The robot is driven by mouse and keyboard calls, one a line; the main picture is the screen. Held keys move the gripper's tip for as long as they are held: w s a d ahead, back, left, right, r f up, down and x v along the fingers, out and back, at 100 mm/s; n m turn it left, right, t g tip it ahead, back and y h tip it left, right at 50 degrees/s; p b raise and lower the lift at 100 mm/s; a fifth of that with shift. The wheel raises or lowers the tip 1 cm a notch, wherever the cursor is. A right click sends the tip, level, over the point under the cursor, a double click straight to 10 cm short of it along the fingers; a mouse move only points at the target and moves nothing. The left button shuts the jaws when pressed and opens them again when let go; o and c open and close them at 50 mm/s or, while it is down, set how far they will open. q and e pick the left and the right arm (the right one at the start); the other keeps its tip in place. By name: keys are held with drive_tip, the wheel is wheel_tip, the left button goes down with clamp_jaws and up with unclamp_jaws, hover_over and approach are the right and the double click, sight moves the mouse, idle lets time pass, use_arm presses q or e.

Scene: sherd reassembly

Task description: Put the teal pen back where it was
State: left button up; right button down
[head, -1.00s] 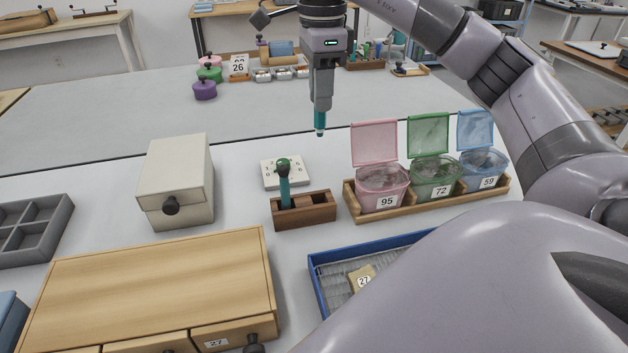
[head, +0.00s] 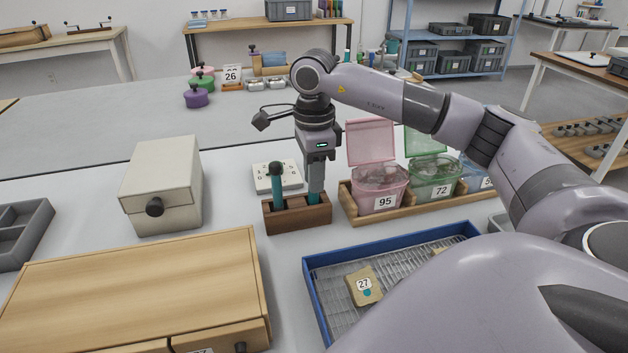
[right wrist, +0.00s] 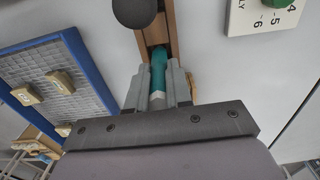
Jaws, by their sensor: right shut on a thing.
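My right gripper (head: 314,190) points straight down and is shut on the teal pen (head: 313,198). The pen is upright, and its lower end is at the right-hand part of the small wooden holder (head: 298,219). In the right wrist view the teal pen (right wrist: 158,72) stands between the fingers (right wrist: 156,92) and meets the holder's opening (right wrist: 158,32). How deep it sits is hidden. A second teal item with a dark round top (head: 278,186) stands in the holder's left part. My left gripper is out of view.
A white dial plate (head: 270,177) lies just behind the holder. A wooden rack (head: 358,214) with lidded bins is close on the right. A cream box (head: 163,180) stands left. A blue-rimmed tray (head: 311,283) and a wooden drawer unit (head: 140,285) are in front.

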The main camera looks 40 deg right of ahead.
drive_tip(key=shift+f, duration=0.6)
drive_tip(key=shift+f+b, duration=0.3)
drive_tip(key=shift+f, duration=0.2)
drive_tip(key=c, duration=1)
unclamp_jaws()
drive_tip(key=shift+c, duration=0.2)
drive_tip(key=shift+r, duration=0.1)
drive_tip(key=shift+r, duration=0.3)
wheel_tip(320, 180, up, 12)
drive_tip(key=p, duration=0.2)
drive_tip(key=shift+r+p, duration=0.15)
drive_tip(key=shift+p, duration=0.2)
